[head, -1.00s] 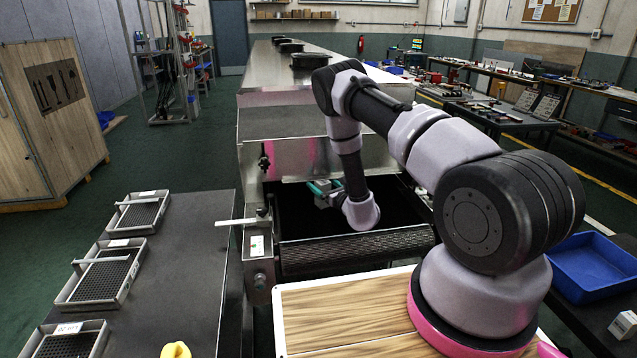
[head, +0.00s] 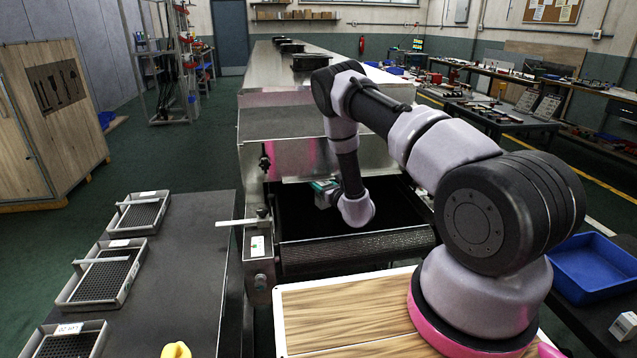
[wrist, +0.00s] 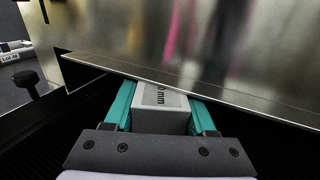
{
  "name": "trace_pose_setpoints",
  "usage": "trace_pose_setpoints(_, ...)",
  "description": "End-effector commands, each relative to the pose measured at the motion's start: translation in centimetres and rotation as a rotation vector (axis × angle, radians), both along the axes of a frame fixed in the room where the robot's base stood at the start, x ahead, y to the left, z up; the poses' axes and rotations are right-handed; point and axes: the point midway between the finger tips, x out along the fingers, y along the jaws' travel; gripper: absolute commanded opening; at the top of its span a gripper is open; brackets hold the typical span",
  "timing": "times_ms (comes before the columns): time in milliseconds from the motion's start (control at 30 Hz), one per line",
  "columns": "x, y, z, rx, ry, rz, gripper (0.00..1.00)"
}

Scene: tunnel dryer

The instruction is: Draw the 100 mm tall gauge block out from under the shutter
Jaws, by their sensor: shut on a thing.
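The gauge block is a pale grey block (wrist: 160,108) with "0 mm" readable on its top face, in the wrist view. My gripper (wrist: 161,112) is shut on it, with one teal finger on each side. The shutter (wrist: 190,45) is a shiny metal plate whose lower edge runs slantwise just at the block's far end. Whether the block touches that edge or reaches beneath it I cannot tell.
A dark roller (head: 355,246) spans the front of the opening. Trays (head: 100,275) lie on the left table, and a blue bin (head: 595,268) is at right.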

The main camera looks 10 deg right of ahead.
Motion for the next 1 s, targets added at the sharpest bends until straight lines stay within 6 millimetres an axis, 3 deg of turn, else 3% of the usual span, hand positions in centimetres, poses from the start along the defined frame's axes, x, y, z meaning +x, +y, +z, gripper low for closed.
trace_pose_setpoints(1000, -3.0, 0.0, -0.1, 0.000, 0.002, 0.001, 0.00)
